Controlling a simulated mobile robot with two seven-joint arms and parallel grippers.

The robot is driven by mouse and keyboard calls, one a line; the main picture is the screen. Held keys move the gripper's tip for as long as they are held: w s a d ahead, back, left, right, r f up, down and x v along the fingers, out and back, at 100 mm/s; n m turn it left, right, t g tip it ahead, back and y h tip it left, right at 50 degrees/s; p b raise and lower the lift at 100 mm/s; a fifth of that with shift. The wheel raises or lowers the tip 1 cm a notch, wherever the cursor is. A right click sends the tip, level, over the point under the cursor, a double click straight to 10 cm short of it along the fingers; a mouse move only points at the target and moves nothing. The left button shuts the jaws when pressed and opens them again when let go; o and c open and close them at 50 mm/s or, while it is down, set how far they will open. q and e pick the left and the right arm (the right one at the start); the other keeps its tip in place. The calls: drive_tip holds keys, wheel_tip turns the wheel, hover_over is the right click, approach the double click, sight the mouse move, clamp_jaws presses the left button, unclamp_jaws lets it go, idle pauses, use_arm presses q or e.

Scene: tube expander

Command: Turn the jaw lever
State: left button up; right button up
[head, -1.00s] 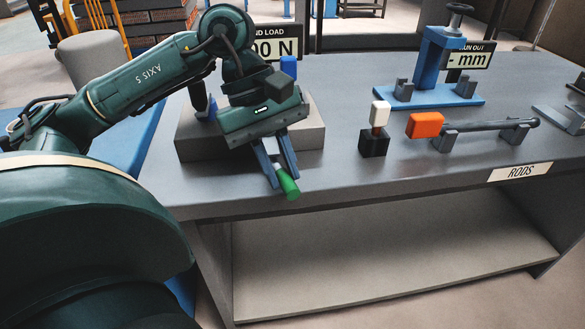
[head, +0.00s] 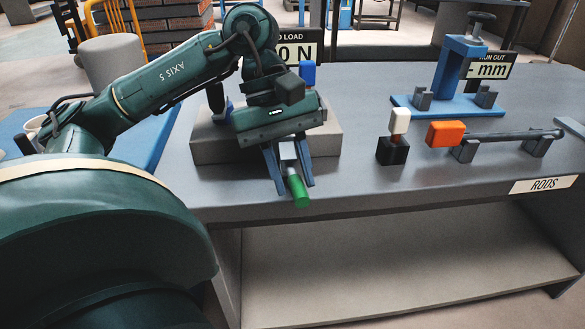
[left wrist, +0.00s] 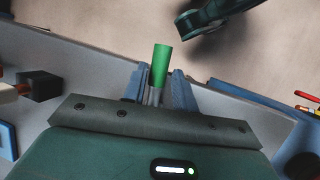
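The jaw lever has a green handle (head: 298,190) on a pale grey stem and sticks out over the front edge of the bench, pointing toward me and down. In the left wrist view the green handle (left wrist: 160,65) points away from the gripper. My left gripper (head: 294,184) has its two blue fingers on either side of the stem, slightly spread, with a narrow gap visible. The handle's end lies beyond the fingertips. The gripper body and arm hide most of the expander, which stands on a grey block (head: 208,148). My right gripper is not in view.
A black block with a white-topped piece (head: 399,122) stands right of the expander. An orange-handled rod (head: 446,133) lies on grey supports. A blue run-out stand (head: 455,75) is behind. The bench front is clear between the expander and the black block.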

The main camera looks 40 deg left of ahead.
use_arm(q)
drive_tip(key=shift+o, duration=1.2)
drive_tip(key=shift+r, duration=0.15)
drive_tip(key=s+p+v, duration=0.1)
drive_tip(key=p+v, duration=0.3)
drive_tip(key=v, duration=0.9)
drive_tip(key=shift+w+p, duration=0.4)
drive_tip(key=shift+w, duration=0.05)
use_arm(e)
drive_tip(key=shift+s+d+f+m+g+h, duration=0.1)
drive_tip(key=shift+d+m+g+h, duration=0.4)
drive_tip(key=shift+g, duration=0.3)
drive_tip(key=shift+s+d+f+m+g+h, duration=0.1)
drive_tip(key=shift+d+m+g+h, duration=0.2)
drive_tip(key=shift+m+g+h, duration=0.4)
